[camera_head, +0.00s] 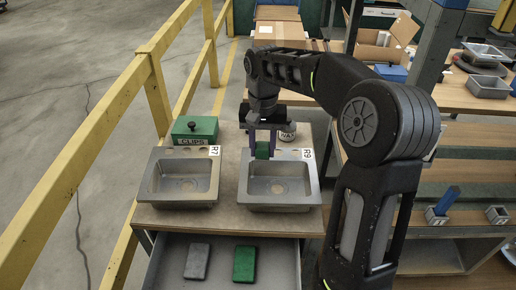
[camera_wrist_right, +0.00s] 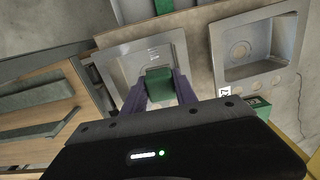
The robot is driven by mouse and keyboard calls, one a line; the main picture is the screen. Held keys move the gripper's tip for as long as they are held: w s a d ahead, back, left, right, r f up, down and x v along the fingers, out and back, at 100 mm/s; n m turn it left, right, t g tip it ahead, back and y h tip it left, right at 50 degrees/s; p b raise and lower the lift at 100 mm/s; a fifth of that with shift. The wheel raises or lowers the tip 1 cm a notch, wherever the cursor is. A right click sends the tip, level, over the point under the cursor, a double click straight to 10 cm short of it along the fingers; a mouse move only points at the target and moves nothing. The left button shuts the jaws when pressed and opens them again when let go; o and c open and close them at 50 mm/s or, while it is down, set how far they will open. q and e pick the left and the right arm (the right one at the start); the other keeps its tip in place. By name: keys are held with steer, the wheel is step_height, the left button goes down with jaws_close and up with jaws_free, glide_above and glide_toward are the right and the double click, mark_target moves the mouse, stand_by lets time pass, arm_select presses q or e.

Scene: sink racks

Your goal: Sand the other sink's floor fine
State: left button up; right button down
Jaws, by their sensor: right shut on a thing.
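Two metal sinks stand side by side on the bench: the R7 sink (camera_head: 158,187) on the left and the R9 sink (camera_head: 244,187) on the right. My right gripper (camera_head: 263,146) is shut on a green block (camera_head: 262,152), above the back part of the R9 sink. In the right wrist view the green block (camera_wrist_right: 160,86) sits between the purple fingers, with the R9 sink (camera_wrist_right: 107,72) behind it and the R7 sink (camera_wrist_right: 216,60) to the right. I cannot tell whether the block touches the sink. My left gripper is not in view.
An open drawer (camera_head: 222,280) below holds a grey block (camera_head: 197,261) and another green block (camera_head: 244,263). A green CLIPS box (camera_head: 195,128) and a round tin (camera_head: 288,132) stand behind the sinks. A yellow railing (camera_head: 98,125) runs along the left.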

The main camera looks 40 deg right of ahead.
mark_target(262, 161)
steer(key=shift+f+b, duration=2.05)
steer(key=shift+f, duration=0.5)
